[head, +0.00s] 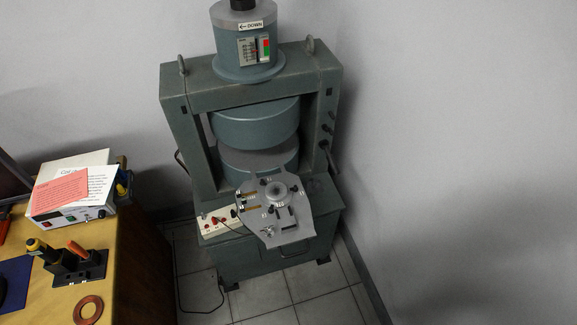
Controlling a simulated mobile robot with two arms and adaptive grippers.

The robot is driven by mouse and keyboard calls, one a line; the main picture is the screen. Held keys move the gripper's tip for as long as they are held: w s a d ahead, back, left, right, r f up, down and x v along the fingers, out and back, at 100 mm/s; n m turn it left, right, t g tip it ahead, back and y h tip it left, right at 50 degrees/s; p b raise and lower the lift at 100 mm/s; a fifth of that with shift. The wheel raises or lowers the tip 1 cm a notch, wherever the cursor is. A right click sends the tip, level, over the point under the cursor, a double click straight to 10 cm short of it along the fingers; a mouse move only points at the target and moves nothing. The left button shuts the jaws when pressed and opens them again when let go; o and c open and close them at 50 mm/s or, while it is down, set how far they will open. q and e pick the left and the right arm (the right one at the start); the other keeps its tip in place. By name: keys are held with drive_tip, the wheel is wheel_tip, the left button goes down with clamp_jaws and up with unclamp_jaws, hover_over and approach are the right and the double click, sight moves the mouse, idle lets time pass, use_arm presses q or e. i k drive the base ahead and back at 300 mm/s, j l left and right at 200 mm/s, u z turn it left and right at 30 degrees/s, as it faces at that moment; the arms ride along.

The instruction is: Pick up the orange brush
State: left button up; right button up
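An orange-handled tool (77,247) stands tilted in a black holder (94,269) on the wooden desk at the lower left. It may be the orange brush, but its lower end is hidden in the holder, so I cannot tell. Another orange object (4,222) shows only in part at the left picture edge, and I cannot tell what it is. Neither of my grippers is in view.
A yellow-and-black tool (40,247) stands beside the orange handle. A copper ring (88,310) and a blue mat (15,280) lie nearby. An instrument box (88,215) with papers is behind. A large magnet (255,122) stands to the right; tiled floor (262,295) lies between.

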sight(74, 246)
drive_tip(key=u, duration=1.75)
drive_tip(key=j+z, duration=0.85)
drive_tip(key=j, duration=0.15)
